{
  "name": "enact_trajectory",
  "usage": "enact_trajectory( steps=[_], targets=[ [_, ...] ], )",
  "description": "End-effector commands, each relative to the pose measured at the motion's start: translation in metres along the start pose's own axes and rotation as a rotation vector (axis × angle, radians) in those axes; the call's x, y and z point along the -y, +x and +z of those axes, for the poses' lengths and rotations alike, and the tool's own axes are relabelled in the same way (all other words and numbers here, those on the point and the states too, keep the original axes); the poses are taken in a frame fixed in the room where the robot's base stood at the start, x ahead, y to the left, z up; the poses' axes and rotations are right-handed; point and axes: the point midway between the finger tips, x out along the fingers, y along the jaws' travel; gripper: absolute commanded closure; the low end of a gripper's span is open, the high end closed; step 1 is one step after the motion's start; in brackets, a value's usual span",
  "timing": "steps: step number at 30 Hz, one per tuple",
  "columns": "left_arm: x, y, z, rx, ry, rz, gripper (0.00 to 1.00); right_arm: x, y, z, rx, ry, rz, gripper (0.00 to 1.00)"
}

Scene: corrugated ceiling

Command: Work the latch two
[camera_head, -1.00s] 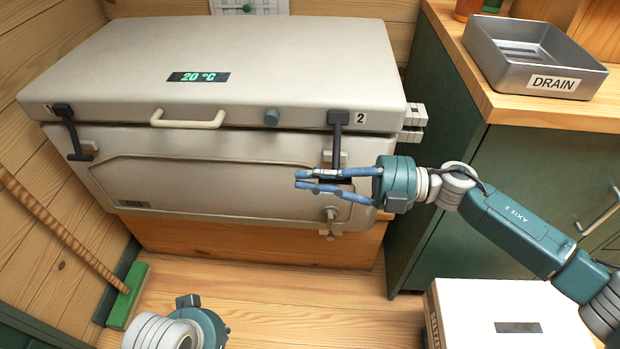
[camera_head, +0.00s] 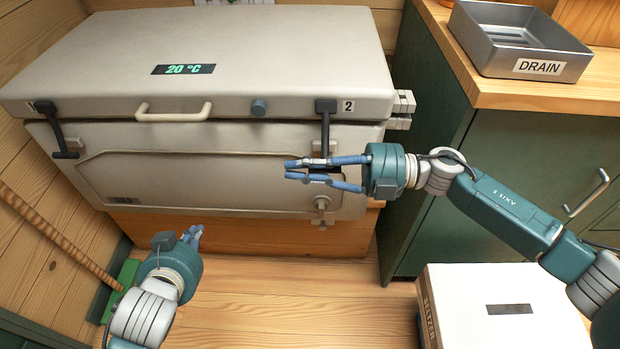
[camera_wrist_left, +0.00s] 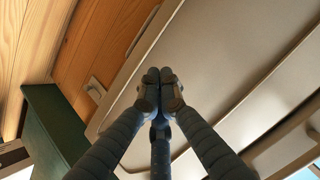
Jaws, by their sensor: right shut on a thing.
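Latch two (camera_head: 325,132) is a dark lever on the right of the cooler's front (camera_head: 230,165), beside the label 2, and hangs down from the lid. My right gripper (camera_head: 289,169) comes in from the right and is shut on the lower end of latch two, which its blue fingers partly hide. My left gripper (camera_head: 194,236) is low in front of the cooler, left of middle, apart from it and empty. In the left wrist view its fingertips (camera_wrist_left: 160,78) are together, with the pale cooler front beyond them.
Latch one (camera_head: 62,135) hangs down at the cooler's left. A lid handle (camera_head: 174,113) and a round knob (camera_head: 258,107) sit between the latches. A drain valve (camera_head: 322,206) is below my right gripper. A green cabinet (camera_head: 430,170) and a white box (camera_head: 510,310) stand at right.

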Motion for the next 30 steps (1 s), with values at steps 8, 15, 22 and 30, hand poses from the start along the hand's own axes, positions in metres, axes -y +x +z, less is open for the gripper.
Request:
enact_trajectory(
  steps=[8,15,22,30],
  targets=[
    [0.04,-0.012,-0.152,-0.603,0.327,-0.126,1.0,0.001,0.0,0.0,0.0,-0.001,-0.003,1.0],
    [0.001,-0.072,-0.225,-1.077,0.689,-0.068,1.0,0.002,0.0,0.0,0.0,-0.001,-0.004,1.0],
    [-0.057,-0.123,-0.21,-1.413,1.049,0.132,1.0,0.002,0.0,0.0,0.0,-0.001,-0.004,1.0],
    [-0.084,-0.146,-0.165,-1.566,1.275,0.335,1.0,0.002,0.0,0.0,0.0,-0.001,-0.004,1.0]
  ],
)
